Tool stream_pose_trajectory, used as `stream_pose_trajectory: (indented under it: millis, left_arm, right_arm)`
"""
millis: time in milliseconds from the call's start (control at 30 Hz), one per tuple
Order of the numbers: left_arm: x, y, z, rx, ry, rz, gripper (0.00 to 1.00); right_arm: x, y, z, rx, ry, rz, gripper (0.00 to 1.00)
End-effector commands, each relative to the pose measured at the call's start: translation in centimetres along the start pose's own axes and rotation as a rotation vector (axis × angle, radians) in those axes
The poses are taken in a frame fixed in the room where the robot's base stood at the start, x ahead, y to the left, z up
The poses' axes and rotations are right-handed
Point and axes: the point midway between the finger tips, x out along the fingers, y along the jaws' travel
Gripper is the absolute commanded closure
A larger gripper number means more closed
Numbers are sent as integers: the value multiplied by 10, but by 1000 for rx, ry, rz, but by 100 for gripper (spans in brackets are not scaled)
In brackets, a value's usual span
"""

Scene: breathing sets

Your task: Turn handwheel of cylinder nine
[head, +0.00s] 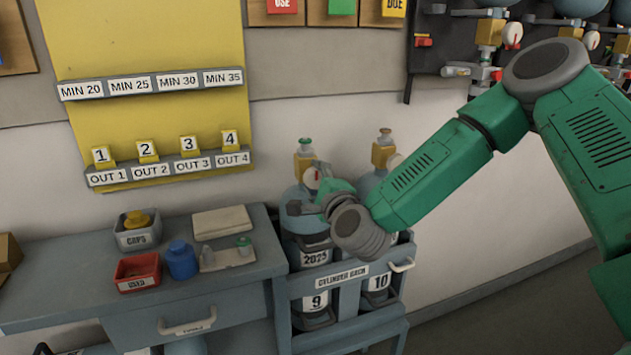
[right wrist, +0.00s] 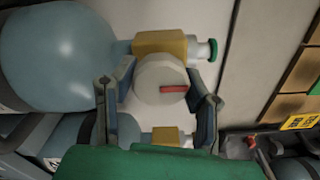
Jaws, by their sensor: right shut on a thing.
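Cylinder nine (head: 298,215) stands in the left slot of the cylinder rack, above the label 9. Its valve has a yellow block (head: 304,162) and a green cap. The pale round handwheel (head: 311,178) faces the room; in the right wrist view the handwheel (right wrist: 150,82) shows a red mark lying level in the picture. My right gripper (head: 318,192) is at the valve, its fingers (right wrist: 158,92) on either side of the handwheel and shut on it. The gripper hides part of the cylinder top in the head view. My left gripper is not in view.
Cylinder ten (head: 378,283) stands close on the right in the same rack (head: 342,290). A grey bench (head: 80,295) on the left holds a red bin (head: 138,272), a caps bin (head: 137,238) and a blue jar (head: 182,260). A valve panel (head: 455,45) hangs at the upper right.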

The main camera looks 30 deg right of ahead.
Motion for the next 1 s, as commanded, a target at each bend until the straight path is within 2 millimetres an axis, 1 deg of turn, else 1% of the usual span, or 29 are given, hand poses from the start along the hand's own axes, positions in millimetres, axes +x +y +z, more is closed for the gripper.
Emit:
stream_pose_trajectory:
  millis: [33, 367, 400, 433, 767, 867, 967, 1000]
  left_arm:
    - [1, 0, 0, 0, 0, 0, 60]
    - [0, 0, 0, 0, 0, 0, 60]
    - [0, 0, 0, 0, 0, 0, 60]
    - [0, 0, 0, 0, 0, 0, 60]
    - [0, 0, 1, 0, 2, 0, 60]
    - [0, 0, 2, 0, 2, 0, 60]
    - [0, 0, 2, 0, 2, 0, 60]
    - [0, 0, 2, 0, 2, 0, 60]
  right_arm:
    - [-2, 6, -2, -1, 2, 17, 88]
    - [-2, 6, -2, -2, 3, 17, 88]
    - [-2, 6, -2, -2, 3, 16, 45]
    - [-2, 6, -2, -2, 3, 15, 38]
    - [-3, 2, -1, 0, 1, 5, 38]
    - [-11, 2, -1, 1, 1, 5, 38]
    - [-27, 2, -1, 1, 1, 7, 38]
    - [-35, 2, 0, 2, 0, 8, 38]
